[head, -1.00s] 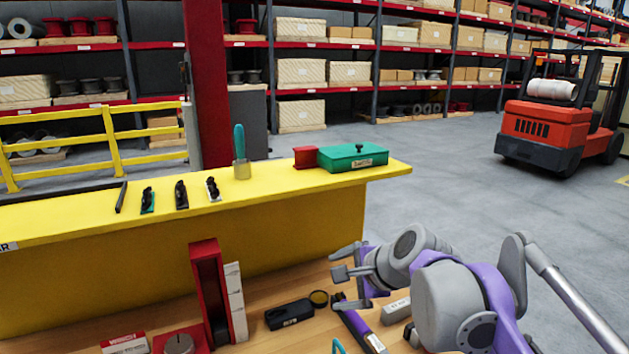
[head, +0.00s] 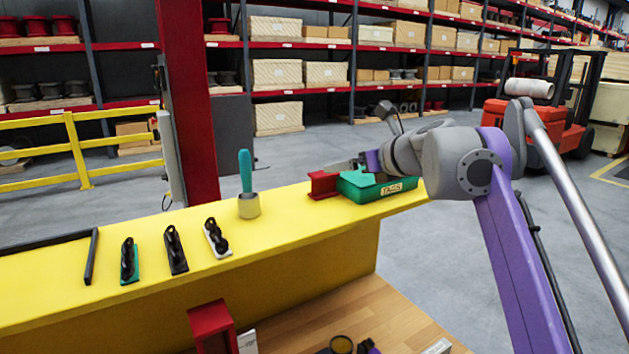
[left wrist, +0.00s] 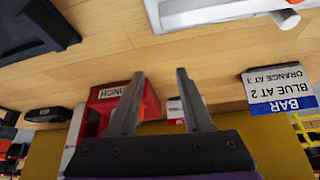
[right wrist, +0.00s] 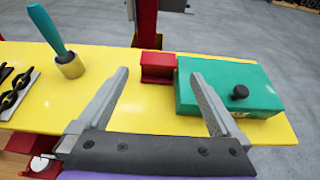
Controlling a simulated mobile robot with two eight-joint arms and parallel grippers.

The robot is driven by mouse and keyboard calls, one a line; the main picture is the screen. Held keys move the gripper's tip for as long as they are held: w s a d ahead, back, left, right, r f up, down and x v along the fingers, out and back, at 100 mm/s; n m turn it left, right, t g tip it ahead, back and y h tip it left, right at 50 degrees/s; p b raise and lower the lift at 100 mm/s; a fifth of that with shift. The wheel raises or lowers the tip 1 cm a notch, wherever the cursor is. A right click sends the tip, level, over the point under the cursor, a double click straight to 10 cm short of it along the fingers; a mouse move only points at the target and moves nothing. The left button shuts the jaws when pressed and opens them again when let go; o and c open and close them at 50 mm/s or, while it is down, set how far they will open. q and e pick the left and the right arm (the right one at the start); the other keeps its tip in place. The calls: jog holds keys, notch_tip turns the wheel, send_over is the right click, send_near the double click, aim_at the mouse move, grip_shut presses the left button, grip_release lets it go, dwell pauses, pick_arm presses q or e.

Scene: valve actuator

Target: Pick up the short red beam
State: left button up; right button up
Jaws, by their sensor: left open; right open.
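The short red beam (head: 322,184) lies on the yellow shelf, against or close beside the left end of the green TAGS box (head: 378,188). In the right wrist view the beam (right wrist: 157,66) shows ahead between the fingers, with the green box (right wrist: 225,85) to its right. My right gripper (right wrist: 160,75) is open and empty. In the head view it is above the green box, partly hidden by its own wrist. My left gripper (left wrist: 160,73) is open and empty in its wrist view. It is out of the head view.
A taller red piece (head: 211,322) rises from the wooden bench below. A red column (head: 187,100) stands behind the shelf.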

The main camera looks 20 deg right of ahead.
send_over(328, 198)
jog(key=shift+f, duration=2.25)
jog(key=shift+s, duration=0.15)
jog(key=c, duration=1.6)
jog(key=shift+r, duration=0.2)
